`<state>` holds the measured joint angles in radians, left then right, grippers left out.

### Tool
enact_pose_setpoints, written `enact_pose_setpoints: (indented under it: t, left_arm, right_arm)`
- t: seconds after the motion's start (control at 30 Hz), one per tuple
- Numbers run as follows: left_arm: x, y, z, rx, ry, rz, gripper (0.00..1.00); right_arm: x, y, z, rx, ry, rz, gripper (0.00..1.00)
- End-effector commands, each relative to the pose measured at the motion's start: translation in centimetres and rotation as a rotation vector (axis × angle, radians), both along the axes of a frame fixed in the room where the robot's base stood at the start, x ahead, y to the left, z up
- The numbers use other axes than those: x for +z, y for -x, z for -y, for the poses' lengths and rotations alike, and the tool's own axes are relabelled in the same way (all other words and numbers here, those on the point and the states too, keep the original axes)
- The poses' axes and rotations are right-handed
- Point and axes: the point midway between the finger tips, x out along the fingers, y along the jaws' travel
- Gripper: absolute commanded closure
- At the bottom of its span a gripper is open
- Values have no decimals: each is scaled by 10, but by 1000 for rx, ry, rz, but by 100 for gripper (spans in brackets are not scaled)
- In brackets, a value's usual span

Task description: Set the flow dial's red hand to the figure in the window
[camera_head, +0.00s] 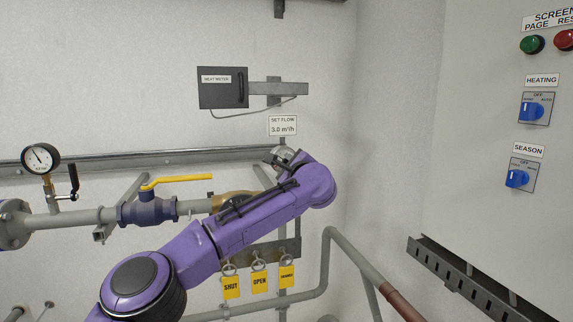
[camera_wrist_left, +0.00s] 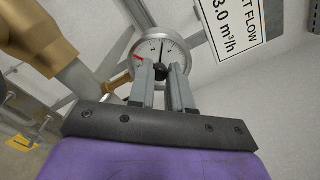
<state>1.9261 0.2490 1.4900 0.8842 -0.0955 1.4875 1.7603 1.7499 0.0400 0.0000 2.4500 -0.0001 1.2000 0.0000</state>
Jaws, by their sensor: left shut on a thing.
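The flow dial (camera_wrist_left: 150,46) is a round white gauge on the pipework, seen in the left wrist view; its figures are too small to read. Its red hand (camera_wrist_left: 138,57) points to the left side of the face. A thin black hand points near the top of the face. My left gripper (camera_wrist_left: 162,72) is shut on the small black knob (camera_wrist_left: 161,74) at the dial's front. In the head view the dial (camera_head: 281,155) is mostly hidden behind my purple left arm. The set flow window (camera_head: 283,125) reads 3.0 m³/h. My right gripper is out of view.
A grey heat meter box (camera_head: 222,88) is above the dial. A yellow-handled valve (camera_head: 148,210) and a pressure gauge (camera_head: 41,158) stand left. Yellow tags (camera_head: 259,282) hang below my arm. A cabinet with blue switches (camera_head: 531,111) is at right.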

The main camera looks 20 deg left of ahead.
Motion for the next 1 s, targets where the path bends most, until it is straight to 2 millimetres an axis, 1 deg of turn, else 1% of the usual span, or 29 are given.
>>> enact_pose_setpoints:
  t: [0.03,0.13,0.17,0.2,0.23,0.47,0.57,0.67,0.8,0.9,1.0]
  left_arm:
    - [-8,-1,3,-2,5,-13,100]
    - [-9,-1,3,-2,5,-13,100]
    - [-9,-1,3,-2,5,-13,78]
    - [-8,-1,3,-2,5,-13,65]
    - [-8,-1,3,-2,5,-12,56]
    - [-4,0,0,0,3,-6,56]
    - [-5,3,2,0,2,-4,56]
    - [-9,15,11,-4,2,-1,56]
    - [-13,43,31,-4,0,-1,56]
    - [-11,63,44,-4,0,-2,56]
    - [-9,77,54,-2,1,-5,56]
  right_arm:
    - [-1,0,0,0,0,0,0]
    - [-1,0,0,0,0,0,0]
    - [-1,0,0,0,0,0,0]
    - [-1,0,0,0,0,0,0]
    - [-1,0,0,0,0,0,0]
    - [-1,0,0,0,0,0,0]
    - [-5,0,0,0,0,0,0]
    - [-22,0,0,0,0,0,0]
    - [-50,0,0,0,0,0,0]
    - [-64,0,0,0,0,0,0]
    - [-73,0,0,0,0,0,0]
